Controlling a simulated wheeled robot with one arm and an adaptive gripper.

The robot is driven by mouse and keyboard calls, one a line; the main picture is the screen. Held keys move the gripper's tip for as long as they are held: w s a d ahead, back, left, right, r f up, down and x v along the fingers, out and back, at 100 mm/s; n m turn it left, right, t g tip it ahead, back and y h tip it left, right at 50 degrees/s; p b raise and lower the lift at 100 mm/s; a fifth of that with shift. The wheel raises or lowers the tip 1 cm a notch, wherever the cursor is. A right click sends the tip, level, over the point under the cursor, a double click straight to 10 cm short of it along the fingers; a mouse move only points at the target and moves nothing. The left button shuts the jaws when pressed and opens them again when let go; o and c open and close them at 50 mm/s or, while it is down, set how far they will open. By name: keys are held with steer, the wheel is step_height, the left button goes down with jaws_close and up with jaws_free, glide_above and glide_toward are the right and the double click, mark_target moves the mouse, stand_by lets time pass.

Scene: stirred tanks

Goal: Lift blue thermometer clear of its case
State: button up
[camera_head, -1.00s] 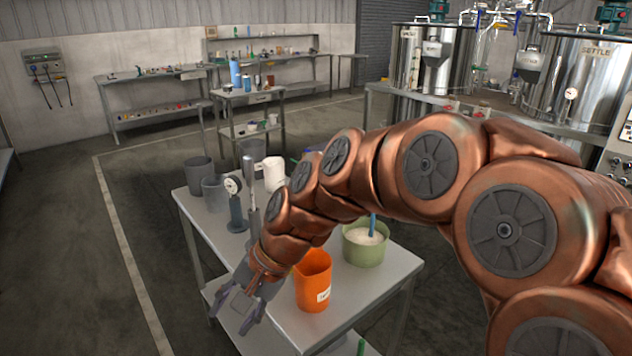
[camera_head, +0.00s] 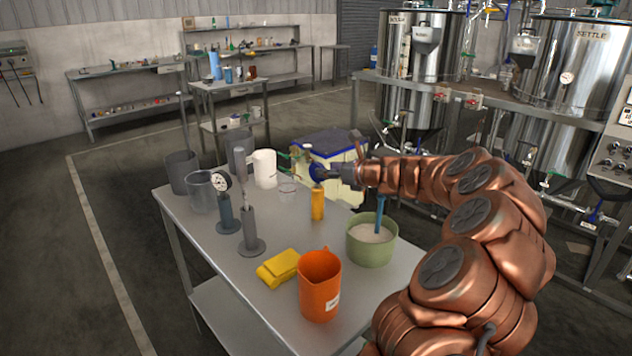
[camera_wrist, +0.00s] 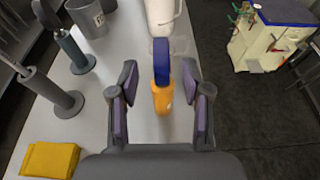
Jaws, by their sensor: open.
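The blue thermometer's flat blue head (camera_wrist: 161,62) stands above its orange case (camera_wrist: 162,98) in the wrist view. Its lower part is hidden in the case. In the head view the upright case (camera_head: 317,205) is on the table, with the blue head (camera_head: 318,172) above it. My gripper (camera_wrist: 160,84) is open, with one finger on each side of the thermometer and gaps showing between. In the head view my gripper (camera_head: 330,173) reaches the blue head from the right and partly covers it.
A white jug (camera_head: 265,169) and a clear beaker stand behind the case. A green pot (camera_head: 371,240) of pale powder stands close to its right. An orange jug (camera_head: 320,285), a yellow cloth (camera_head: 279,268) and grey stands (camera_head: 251,232) are nearer.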

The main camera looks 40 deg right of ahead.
mark_target(312, 175)
steer(key=shift+p+x, duration=0.5)
steer(key=shift+x, duration=3.45)
steer(key=shift+f, duration=0.1)
jaws_close()
